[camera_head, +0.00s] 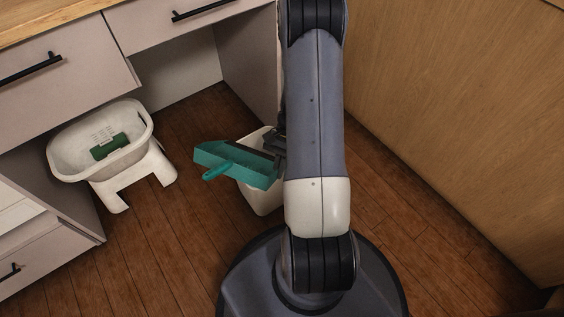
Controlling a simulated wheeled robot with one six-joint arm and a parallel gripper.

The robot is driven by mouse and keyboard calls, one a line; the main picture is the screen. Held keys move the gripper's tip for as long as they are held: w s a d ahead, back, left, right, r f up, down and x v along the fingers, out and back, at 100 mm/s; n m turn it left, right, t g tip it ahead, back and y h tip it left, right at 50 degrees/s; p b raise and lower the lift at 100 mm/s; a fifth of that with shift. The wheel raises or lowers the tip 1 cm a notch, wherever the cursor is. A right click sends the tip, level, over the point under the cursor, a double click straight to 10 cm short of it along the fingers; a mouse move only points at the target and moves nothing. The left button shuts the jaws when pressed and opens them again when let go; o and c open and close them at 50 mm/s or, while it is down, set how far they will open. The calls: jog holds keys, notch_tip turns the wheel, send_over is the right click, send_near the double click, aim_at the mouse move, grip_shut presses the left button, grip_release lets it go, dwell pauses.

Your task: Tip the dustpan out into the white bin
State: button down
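The teal dustpan (224,156) is over the white bin (264,197), overlapping much of its opening and reaching out past its left side. Its short, lighter handle (217,172) points to the lower left. I cannot tell whether the dustpan touches the bin's rim, and no contents of either can be made out. My gripper (273,146), dark and partly hidden behind my arm, is at the dustpan's right end. Its fingertips do not show clearly, so its grip on the dustpan cannot be made out.
A white basin (66,155) with a dark green object (109,147) in it sits on a white stool (153,170) at left. Drawer cabinets (55,85) stand at left and back, a wooden panel (460,110) at right. The wooden floor (165,235) at front left is clear.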

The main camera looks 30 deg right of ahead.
aim_at(273, 182)
jog(key=shift+s+a+f+t+h+b, duration=0.15)
jog(key=shift+s+a+t+h+b, duration=0.2)
jog(key=shift+a+h+b, duration=0.15)
jog(key=shift+s+a+f+t+h+b, duration=0.1)
jog(key=shift+s+a+t+h+b, duration=0.1)
jog(key=shift+a+t+h+b, duration=0.3)
jog(key=h, duration=0.1)
jog(key=a+t+h, duration=0.1)
jog(key=h, duration=0.1)
jog(key=shift+s+a+r, duration=0.1)
jog(key=shift+s+r, duration=0.05)
jog(key=shift+s, duration=0.25)
jog(key=shift+t, duration=0.35)
jog(key=shift+r, duration=0.1)
